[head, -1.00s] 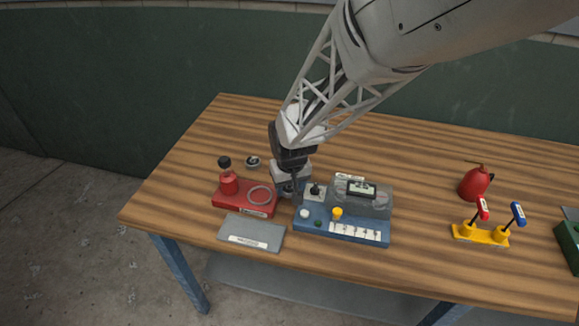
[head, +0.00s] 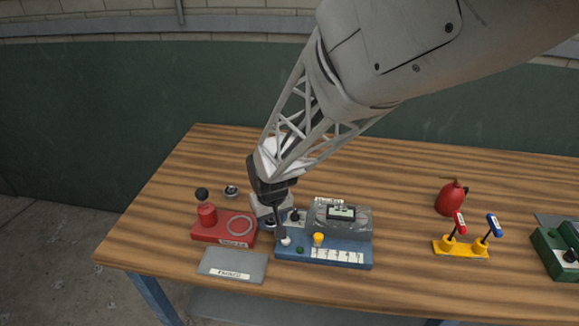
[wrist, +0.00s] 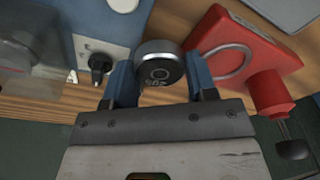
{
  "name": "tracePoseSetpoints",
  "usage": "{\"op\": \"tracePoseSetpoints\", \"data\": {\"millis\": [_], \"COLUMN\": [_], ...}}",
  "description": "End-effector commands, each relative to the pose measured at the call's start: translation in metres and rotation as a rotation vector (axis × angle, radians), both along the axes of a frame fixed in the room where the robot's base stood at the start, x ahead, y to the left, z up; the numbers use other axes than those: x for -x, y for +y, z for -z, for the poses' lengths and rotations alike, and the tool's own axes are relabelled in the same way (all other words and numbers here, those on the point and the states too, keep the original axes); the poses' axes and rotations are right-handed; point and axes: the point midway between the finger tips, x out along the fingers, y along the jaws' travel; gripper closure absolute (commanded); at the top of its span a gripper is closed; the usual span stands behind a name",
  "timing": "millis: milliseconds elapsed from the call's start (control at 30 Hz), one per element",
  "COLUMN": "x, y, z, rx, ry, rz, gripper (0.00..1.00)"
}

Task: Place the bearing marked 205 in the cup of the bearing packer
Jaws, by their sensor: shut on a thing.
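My gripper (wrist: 160,70) is shut on a dark round bearing (wrist: 160,58) with a metal rim. Its face carries a mark that reads 205, upside down in the wrist view. In the head view my gripper (head: 270,222) is between the red device and the blue unit, and the bearing is mostly hidden there. The red device, seemingly the bearing packer (head: 210,234), has a pale ring-shaped cup (head: 240,225) and a red post with a black knob. In the wrist view the cup (wrist: 224,62) is right of the bearing, clearly apart from it.
A blue unit (head: 325,257) with a display and knobs stands close on the right. A grey labelled plate (head: 232,265) lies in front. Another small round part (head: 231,191) lies behind the packer. A red oil can (head: 452,197) and a yellow stand (head: 461,246) are farther right.

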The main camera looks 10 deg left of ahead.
Motion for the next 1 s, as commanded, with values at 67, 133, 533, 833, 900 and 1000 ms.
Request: {"op": "tracePoseSetpoints", "data": {"millis": [67, 133, 533, 833, 900, 1000], "x": [0.001, 0.003, 0.045, 0.096, 0.105, 0.116], "y": [0.0, 0.0, 0.001, -0.004, -0.006, -0.008], "z": [-0.001, -0.001, -0.015, -0.027, -0.03, -0.031], "rx": [0.0, -0.001, -0.002, -0.002, -0.002, -0.001], "ry": [0.0, -0.001, 0.0, 0.0, -0.001, 0.001], "rz": [0.0, 0.001, 0.028, 0.062, 0.071, 0.079], "gripper": [0.77, 0.77, 0.77, 0.77, 0.77, 0.77]}}
